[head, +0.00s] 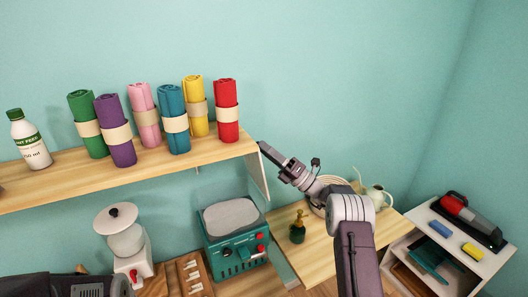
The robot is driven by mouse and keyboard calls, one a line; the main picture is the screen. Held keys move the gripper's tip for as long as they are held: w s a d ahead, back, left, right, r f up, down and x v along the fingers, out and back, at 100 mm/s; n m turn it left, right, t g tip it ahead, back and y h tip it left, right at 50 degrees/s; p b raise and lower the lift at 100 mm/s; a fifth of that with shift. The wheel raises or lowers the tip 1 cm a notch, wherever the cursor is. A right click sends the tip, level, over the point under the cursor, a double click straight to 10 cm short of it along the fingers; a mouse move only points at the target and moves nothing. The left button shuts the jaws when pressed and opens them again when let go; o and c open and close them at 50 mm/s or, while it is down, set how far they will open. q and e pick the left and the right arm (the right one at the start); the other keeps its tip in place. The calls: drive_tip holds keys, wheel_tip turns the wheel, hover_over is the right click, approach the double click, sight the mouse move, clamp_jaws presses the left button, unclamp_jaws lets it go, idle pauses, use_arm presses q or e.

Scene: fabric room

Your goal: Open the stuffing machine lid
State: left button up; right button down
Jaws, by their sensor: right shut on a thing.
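The teal machine (238,252) with a grey rounded top (231,217), a dark knob and red buttons stands at the bottom centre. To its left is a white machine (135,268) with a clear bowl and a round white lid (116,217) with a black knob; the lid sits on the bowl. I cannot tell for certain which is the stuffing machine. My right gripper (288,169) is up by the shelf's right end, to the right of the teal machine and apart from both lids. It is shut on a dark elongated thing (272,154). My left gripper is out of view.
A wall shelf (50,194) holds several fabric rolls and a white bottle (29,140). A wooden table (303,248) bears a small potted cactus (298,230) and a white watering can (374,197). A white side shelf (440,215) stands at the right.

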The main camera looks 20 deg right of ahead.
drive_tip(key=shift+f, duration=0.2)
drive_tip(key=c, duration=1.2)
unclamp_jaws()
drive_tip(key=shift+c, duration=0.2)
drive_tip(key=shift+d, duration=0.1)
drive_tip(key=b+v, duration=0.4)
drive_tip(key=v, duration=0.5)
